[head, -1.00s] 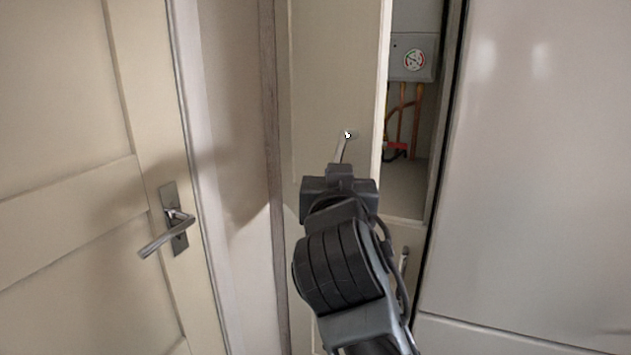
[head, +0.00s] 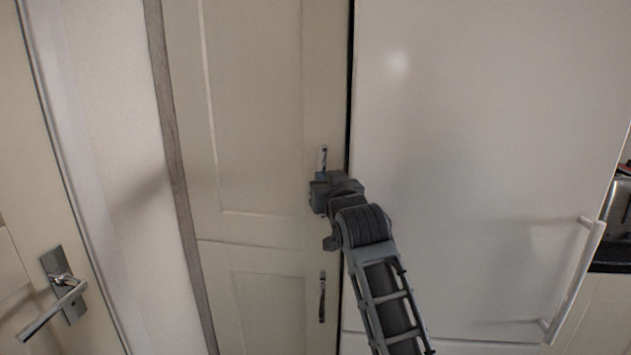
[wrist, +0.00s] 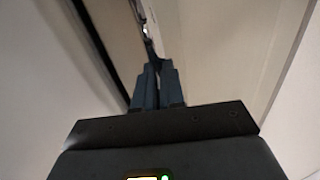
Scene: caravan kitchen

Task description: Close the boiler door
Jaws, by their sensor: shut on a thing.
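The boiler door (head: 255,110) is a tall cream panel in the head view. It looks flush with its frame, and no gap or boiler interior shows beside it. Its slim metal handle (head: 322,158) is upright near the right edge, its lower part hidden by my gripper (head: 322,188). In the wrist view my gripper (wrist: 158,72) has its fingers close together at the lower end of the handle (wrist: 147,32). It is shut on the handle, though the contact itself is hard to see.
A lower cupboard door (head: 268,305) with its own handle (head: 322,297) is below. A large white fridge door (head: 470,180) stands close on the right, with a long handle (head: 575,280). A room door's lever handle (head: 55,305) sticks out at the left.

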